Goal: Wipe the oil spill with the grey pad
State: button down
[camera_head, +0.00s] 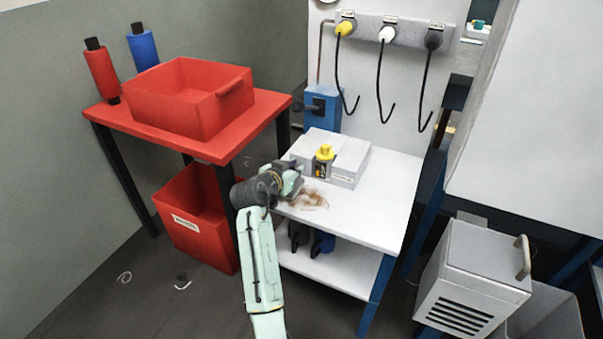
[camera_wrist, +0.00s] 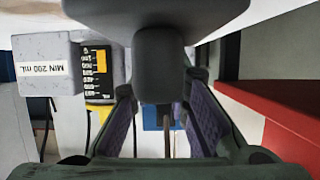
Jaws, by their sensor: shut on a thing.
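The oil spill (camera_head: 308,199) is a brown smear on the white table top, in front of the grey box. My gripper (camera_head: 291,182) is over the left part of this table, just left of the spill. In the wrist view, my gripper (camera_wrist: 160,100) has its two purple-lined fingers closed around the stem of the dark grey pad (camera_wrist: 158,12). The pad's broad part lies beyond the fingertips. In the head view the pad is largely hidden or too small to make out, and I cannot tell whether it touches the table.
A grey box (camera_head: 346,180) labelled MIN 200 mL and a yellow-capped container (camera_head: 325,160) stand right behind the spill. A red table (camera_head: 215,150) with a red bin (camera_head: 190,105) is to the left. The white table top (camera_head: 375,205) is clear to the right.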

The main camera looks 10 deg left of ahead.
jog(key=shift+w+a+f, duration=0.1)
jog(key=shift+a, duration=0.25)
jog(key=shift+d, duration=0.15)
jog(key=shift+s+d+f+p, duration=0.1)
jog(key=shift+s+d, duration=0.1)
jog(key=shift+d, duration=0.4)
jog(key=shift+s+d+f+p, duration=0.1)
jog(key=shift+s+d, duration=0.15)
jog(key=shift+d, duration=0.3)
jog(key=shift+s+d+f+p, duration=0.1)
jog(key=shift+s+d, duration=0.1)
jog(key=shift+d, duration=0.4)
